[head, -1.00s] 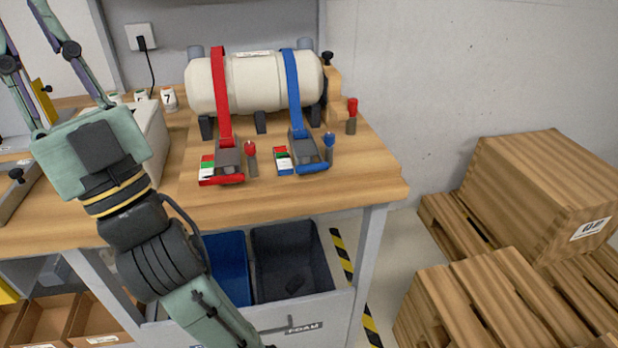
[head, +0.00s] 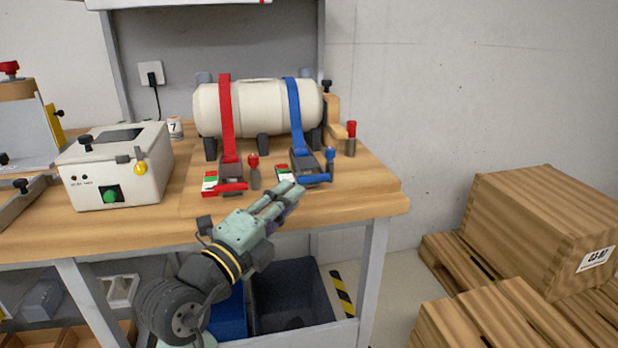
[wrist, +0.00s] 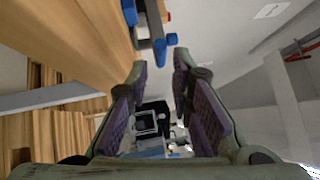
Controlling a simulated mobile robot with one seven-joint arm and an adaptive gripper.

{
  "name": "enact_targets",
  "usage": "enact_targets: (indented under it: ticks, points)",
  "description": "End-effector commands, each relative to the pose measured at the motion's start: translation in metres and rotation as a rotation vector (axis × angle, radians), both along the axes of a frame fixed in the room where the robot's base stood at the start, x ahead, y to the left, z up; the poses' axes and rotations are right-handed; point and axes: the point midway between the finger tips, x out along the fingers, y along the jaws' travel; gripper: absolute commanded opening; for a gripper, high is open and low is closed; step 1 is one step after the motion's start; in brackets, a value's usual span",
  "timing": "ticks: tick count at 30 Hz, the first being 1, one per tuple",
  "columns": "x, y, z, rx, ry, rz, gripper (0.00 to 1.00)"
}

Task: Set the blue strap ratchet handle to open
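The blue strap (head: 295,108) runs over a white cylinder (head: 265,105) down to a dark ratchet (head: 305,163) on the bench. Its blue handle (head: 317,179) lies low at the ratchet's front, near the bench edge. A red and green indicator plate (head: 284,174) is left of it. The gap between fingertips and handle is hard to judge.
A red strap (head: 227,120) with its red-handled ratchet (head: 231,187) sits just left. A red-knobbed lever (head: 253,168) and a blue-knobbed lever (head: 330,158) stand beside the ratchets. A white box (head: 115,168) is farther left. Wooden crates (head: 540,225) stand right.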

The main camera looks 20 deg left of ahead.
Motion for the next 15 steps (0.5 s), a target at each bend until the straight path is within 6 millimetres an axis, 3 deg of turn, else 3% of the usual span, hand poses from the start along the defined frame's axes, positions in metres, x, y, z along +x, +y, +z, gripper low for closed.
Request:
enact_targets:
  ticks: [9,15]
  points:
    - [0.056,-0.011,0.011,-0.003,0.000,-0.001,0.21]
    - [0.072,-0.014,0.012,-0.002,-0.002,0.002,0.21]
